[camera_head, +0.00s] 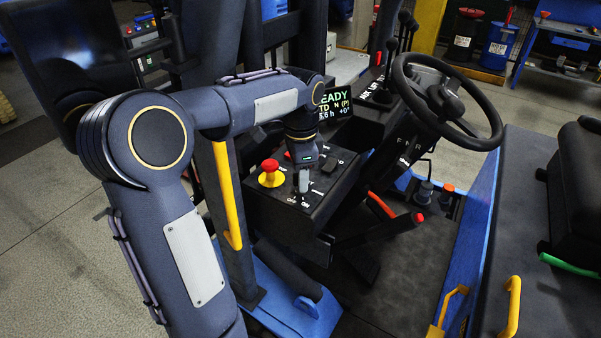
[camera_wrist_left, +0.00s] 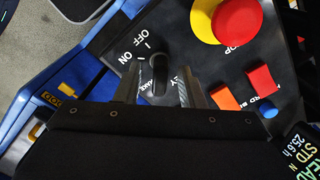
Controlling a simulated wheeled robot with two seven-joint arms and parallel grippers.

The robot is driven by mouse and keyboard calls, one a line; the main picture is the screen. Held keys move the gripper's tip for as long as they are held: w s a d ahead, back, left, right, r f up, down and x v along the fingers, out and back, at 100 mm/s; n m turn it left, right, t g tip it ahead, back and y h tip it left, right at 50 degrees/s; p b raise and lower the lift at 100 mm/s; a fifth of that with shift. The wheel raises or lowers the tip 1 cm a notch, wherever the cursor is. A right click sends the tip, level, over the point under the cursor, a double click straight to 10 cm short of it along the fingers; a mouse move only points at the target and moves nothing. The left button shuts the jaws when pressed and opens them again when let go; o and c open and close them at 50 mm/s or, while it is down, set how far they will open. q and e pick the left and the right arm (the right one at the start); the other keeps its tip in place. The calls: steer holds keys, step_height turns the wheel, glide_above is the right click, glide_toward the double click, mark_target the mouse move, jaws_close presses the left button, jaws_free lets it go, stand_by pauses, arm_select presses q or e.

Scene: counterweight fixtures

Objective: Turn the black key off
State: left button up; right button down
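The black key (camera_wrist_left: 159,66) stands in the dark control panel (camera_wrist_left: 218,62), in the left wrist view. The panel has OFF and ON labels beside the key, and the key's pointing direction is hard to read. My left gripper (camera_wrist_left: 158,88) is open, with one finger on each side of the key and a gap visible between them. I cannot tell whether either finger touches it. In the head view my left gripper (camera_head: 303,181) points down at the panel (camera_head: 290,212) and hides the key. My right gripper is not in view.
A red stop button on a yellow base (camera_head: 271,174) sits close to my left gripper. Orange and red switches (camera_wrist_left: 225,97) are also near. A READY display (camera_head: 335,103) stands behind, and a steering wheel (camera_head: 447,102) and red-tipped lever (camera_head: 417,217) are to the right.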

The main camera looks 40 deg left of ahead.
arm_select(q)
jaws_close()
steer(key=n, duration=0.4)
steer(key=shift+r, duration=0.1)
steer(key=shift+n, duration=2.5)
jaws_free()
